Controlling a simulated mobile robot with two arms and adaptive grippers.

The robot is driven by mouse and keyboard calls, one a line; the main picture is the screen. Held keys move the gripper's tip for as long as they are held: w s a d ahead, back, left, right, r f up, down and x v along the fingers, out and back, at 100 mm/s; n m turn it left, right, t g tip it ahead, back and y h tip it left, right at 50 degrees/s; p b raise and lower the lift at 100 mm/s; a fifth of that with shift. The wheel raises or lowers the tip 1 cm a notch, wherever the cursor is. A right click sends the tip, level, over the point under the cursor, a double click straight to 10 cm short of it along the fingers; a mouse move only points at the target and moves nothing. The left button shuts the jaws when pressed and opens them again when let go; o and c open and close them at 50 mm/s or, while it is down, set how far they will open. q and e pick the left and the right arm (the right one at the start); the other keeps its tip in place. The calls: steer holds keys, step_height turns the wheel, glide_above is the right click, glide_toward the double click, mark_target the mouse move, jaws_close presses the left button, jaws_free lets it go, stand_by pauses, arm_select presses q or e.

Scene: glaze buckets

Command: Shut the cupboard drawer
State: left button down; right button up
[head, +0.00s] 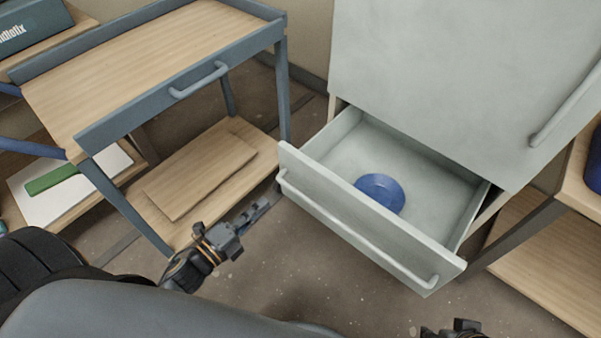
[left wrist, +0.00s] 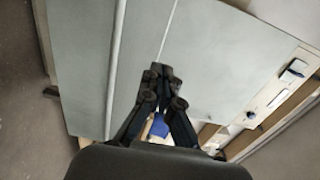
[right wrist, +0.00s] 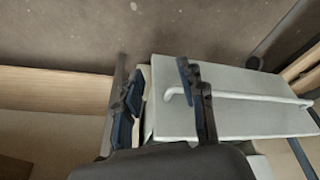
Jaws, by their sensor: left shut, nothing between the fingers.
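The grey cupboard drawer (head: 368,232) stands pulled out below a large grey door. Its front panel carries a long bar handle (head: 350,230). A blue round object (head: 381,193) lies inside on the drawer floor. My left gripper (head: 264,205) is shut and empty, beside the left end of the drawer front; whether it touches is unclear. Its closed fingers also show in the left wrist view (left wrist: 162,76). My right gripper (right wrist: 163,95) is open, its fingers spread near one end of the drawer front. In the head view only its top shows at the bottom edge.
A blue-grey wooden-topped trolley (head: 160,55) stands left of the cupboard, with a lower shelf (head: 245,140). A wooden shelf unit (head: 540,250) stands close on the right, with a blue item (head: 594,165). Bare floor (head: 290,270) lies in front of the drawer.

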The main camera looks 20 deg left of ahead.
arm_select(q)
steer(key=b, duration=0.1)
glide_toward(305, 165)
steer(key=x, duration=0.4)
steer(key=shift+x, duration=0.95)
steer(key=shift+w+d, duration=0.15)
steer(key=shift+w, duration=0.4)
arm_select(e)
steer(key=shift+w+a+f+t, duration=0.15)
steer(key=shift+w+t, duration=0.25)
steer(key=shift+w, duration=0.4)
steer(key=shift+w+a+f+t, duration=0.1)
steer(key=shift+w+a+t, duration=0.25)
steer(key=shift+w, duration=0.4)
steer(key=shift+d, duration=0.1)
